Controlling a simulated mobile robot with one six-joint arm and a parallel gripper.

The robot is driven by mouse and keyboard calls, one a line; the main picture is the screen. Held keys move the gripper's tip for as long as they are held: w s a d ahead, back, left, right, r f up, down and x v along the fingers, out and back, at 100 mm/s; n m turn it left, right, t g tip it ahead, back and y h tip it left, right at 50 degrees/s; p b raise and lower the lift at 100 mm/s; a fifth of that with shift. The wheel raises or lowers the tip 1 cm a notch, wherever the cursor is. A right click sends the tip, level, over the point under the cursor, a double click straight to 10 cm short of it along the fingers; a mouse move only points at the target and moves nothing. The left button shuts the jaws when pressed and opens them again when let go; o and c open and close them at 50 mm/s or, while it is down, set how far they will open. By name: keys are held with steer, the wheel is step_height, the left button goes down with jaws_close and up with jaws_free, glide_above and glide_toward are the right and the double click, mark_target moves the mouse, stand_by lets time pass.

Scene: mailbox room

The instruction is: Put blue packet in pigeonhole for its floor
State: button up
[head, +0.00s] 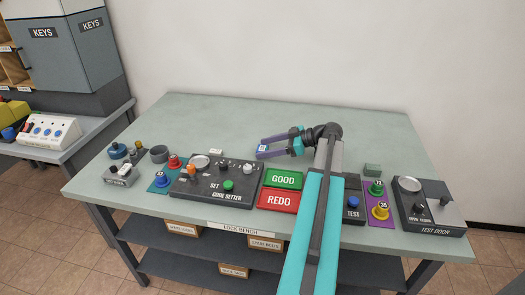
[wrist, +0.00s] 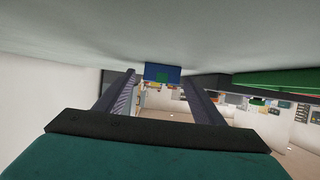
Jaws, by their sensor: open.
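A small blue block-like item with a green patch, perhaps the blue packet, shows between my fingertips in the wrist view (wrist: 163,73). In the head view it looks like a small blue and white piece (head: 262,149) at the back middle of the bench. My gripper (head: 260,149) lies low over the bench, pointing left, with its purple fingers open on either side of the item. In the wrist view my gripper (wrist: 160,85) also shows a gap between its fingers. I cannot tell whether either finger touches the item. Wooden pigeonhole-like shelving (head: 12,68) is partly visible at far left.
The lock bench (head: 200,110) carries a code setter panel (head: 215,178), a green GOOD pad (head: 283,179), a red REDO pad (head: 278,200) and a test door unit (head: 430,208) along its front. Its back is largely clear. A grey KEYS cabinet (head: 70,60) stands at left.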

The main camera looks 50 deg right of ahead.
mark_target(267, 149)
stand_by(0.4)
steer(key=c, duration=1.2)
steer(key=shift+r, duration=5)
